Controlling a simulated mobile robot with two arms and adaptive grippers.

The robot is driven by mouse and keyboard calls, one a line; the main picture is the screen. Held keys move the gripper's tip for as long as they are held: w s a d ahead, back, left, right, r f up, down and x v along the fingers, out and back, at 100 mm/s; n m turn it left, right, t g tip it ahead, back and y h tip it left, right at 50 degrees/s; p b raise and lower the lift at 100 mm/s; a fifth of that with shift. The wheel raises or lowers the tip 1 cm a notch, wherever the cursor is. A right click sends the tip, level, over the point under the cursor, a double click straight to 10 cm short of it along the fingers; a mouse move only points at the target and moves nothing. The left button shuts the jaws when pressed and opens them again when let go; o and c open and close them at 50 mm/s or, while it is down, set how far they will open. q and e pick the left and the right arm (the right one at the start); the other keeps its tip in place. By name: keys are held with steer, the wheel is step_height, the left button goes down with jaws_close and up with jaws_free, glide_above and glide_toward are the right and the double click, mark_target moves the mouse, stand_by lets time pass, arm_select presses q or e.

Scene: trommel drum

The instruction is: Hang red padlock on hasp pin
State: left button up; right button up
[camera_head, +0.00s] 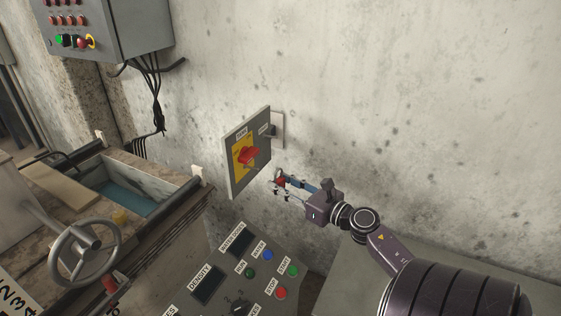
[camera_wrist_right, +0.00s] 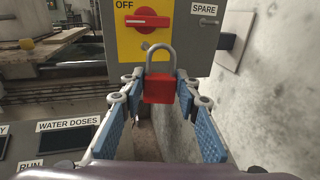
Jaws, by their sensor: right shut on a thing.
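The red padlock (camera_wrist_right: 158,89) has a grey shackle pointing up and sits between the fingertips of my right gripper (camera_wrist_right: 158,82). In the head view the padlock (camera_head: 280,181) is a small red spot at the tips of my right gripper (camera_head: 282,187), below and right of the isolator panel. The panel (camera_head: 262,143) has a yellow plate and a red rotary handle (camera_head: 249,154). In the wrist view the handle (camera_wrist_right: 147,18) is just above the shackle. A small grey part (camera_wrist_right: 146,46), perhaps the hasp pin, shows near the shackle's top; contact cannot be told. My left gripper is out of view.
A control console (camera_head: 222,272) with buttons and displays lies below the panel. A handwheel (camera_head: 84,252) and a water trough (camera_head: 128,190) are at left. A grey control box (camera_head: 105,28) hangs at upper left. Bare concrete wall (camera_head: 420,100) is at right.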

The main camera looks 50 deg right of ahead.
steer(key=w, duration=0.2)
steer(key=w+a+p, duration=0.1)
steer(key=w, duration=0.2)
steer(key=w+a, duration=0.1)
steer(key=w, duration=0.1)
steer(key=shift+w+a+f, duration=0.1)
steer(key=shift+w+f, duration=0.25)
steer(key=shift+f, duration=0.1)
steer(key=shift+w, duration=0.15)
steer(key=shift+w+a+f, duration=0.1)
steer(key=shift+w+f, duration=0.1)
steer(key=shift+w, duration=0.05)
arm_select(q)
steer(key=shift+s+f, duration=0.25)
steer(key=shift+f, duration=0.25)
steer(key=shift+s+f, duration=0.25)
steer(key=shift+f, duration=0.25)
